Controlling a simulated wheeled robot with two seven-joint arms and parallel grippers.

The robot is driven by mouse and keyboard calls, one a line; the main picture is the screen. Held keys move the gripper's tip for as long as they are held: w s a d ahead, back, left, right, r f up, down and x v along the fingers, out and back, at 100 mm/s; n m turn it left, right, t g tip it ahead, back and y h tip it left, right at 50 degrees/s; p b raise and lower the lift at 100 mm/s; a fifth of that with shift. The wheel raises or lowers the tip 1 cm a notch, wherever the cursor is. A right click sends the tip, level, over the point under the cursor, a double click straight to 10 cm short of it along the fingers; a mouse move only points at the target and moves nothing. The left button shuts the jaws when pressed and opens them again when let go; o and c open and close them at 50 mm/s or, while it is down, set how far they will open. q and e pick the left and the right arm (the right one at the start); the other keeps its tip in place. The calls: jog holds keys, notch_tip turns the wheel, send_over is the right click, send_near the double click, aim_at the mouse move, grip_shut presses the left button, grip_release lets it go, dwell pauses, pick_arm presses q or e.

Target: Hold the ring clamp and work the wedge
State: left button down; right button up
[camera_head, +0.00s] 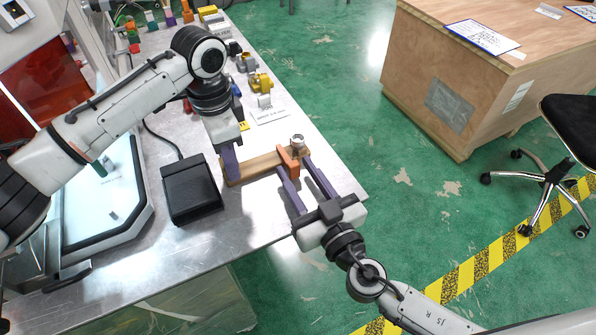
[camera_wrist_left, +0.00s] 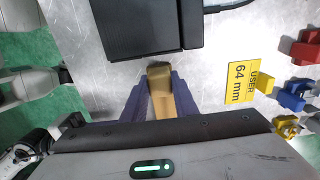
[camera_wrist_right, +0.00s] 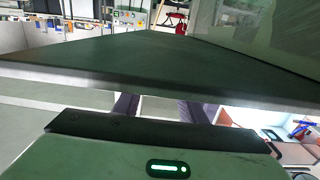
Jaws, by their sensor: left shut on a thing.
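The ring clamp (camera_head: 255,166) is a light wooden bar lying above the metal bench near its front right edge. Its end also shows in the left wrist view (camera_wrist_left: 159,71). My left gripper (camera_head: 231,172) is shut on the bar's left end, with a purple finger on each side of it (camera_wrist_left: 160,95). An orange piece (camera_head: 288,160), perhaps the wedge, crosses the bar near its right end. My right gripper (camera_head: 293,163) points at that end from the front right, its purple fingers spread on either side of the orange piece. The fingertips' contact cannot be told.
A black box (camera_head: 191,189) with a cable stands left of the clamp. A small metal cylinder (camera_head: 298,141) is beside the clamp's right end. A yellow label (camera_wrist_left: 241,82) and coloured fixtures (camera_head: 260,82) lie further back. A lit panel (camera_head: 105,205) is at left.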

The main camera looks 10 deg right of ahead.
aim_at(286, 158)
jog(key=shift+w, duration=0.1)
grip_shut()
jog(key=shift+w, duration=0.1)
jog(key=x, duration=0.2)
jog(key=shift+w+a, duration=0.15)
jog(key=shift+w, duration=0.2)
grip_release()
jog(key=shift+s, duration=0.1)
